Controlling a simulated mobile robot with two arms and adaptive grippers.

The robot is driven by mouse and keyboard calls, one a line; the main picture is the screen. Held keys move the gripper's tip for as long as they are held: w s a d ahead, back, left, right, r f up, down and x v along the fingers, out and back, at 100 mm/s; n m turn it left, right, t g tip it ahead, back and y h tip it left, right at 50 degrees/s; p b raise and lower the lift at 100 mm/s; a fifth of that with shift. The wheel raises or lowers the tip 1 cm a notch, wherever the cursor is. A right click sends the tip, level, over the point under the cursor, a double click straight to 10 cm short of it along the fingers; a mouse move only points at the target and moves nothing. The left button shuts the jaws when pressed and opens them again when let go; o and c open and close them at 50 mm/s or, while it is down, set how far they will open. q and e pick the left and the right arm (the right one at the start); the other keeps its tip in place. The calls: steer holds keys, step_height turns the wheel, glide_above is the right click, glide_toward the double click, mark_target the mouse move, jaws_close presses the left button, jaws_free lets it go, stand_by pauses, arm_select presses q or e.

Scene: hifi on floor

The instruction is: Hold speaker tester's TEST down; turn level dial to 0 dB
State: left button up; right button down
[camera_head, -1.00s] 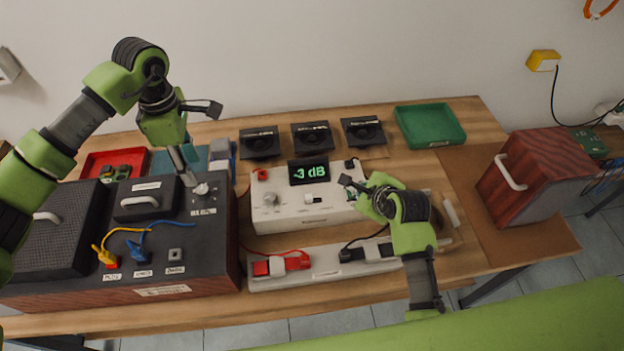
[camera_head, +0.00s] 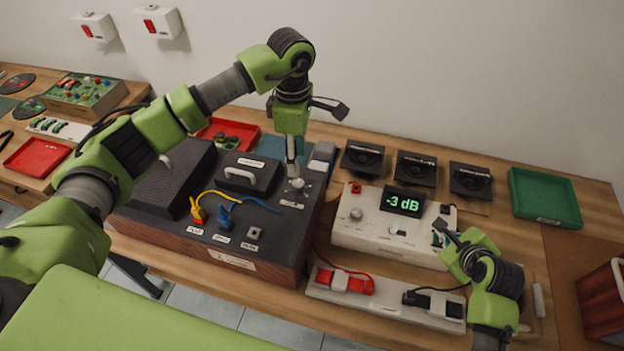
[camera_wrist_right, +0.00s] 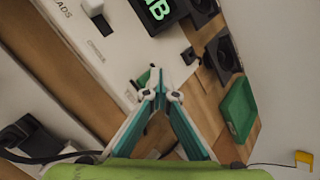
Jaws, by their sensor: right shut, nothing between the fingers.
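The white speaker tester (camera_head: 352,237) stands mid-table, and its display (camera_head: 403,202) reads -3 dB in green. It has a grey knob (camera_head: 356,214) and a small switch. My right gripper (camera_head: 440,233) is shut and empty at its right end; in the right wrist view its closed tips (camera_wrist_right: 158,72) are beside or on a small green part (camera_wrist_right: 143,78), likely the TEST button, partly hidden. A pale dial (camera_head: 297,184) sits on the dark amplifier box (camera_head: 270,215). My left gripper (camera_head: 291,175) points down right at this dial; its finger gap and contact are unclear.
Red and black clips lie on a white strip (camera_head: 385,308) in front of the tester. Three black speaker drivers (camera_head: 416,169) and a green tray (camera_head: 545,197) are behind. A wooden cabinet (camera_head: 602,300) stands at right.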

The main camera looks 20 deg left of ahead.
mark_target(298, 183)
arm_select(q)
step_height(298, 183, up, 4)
steer(key=n, duration=2.2)
steer(key=shift+f, duration=0.2)
step_height(298, 183, down, 12)
steer(key=shift+f, duration=0.1)
jaws_close()
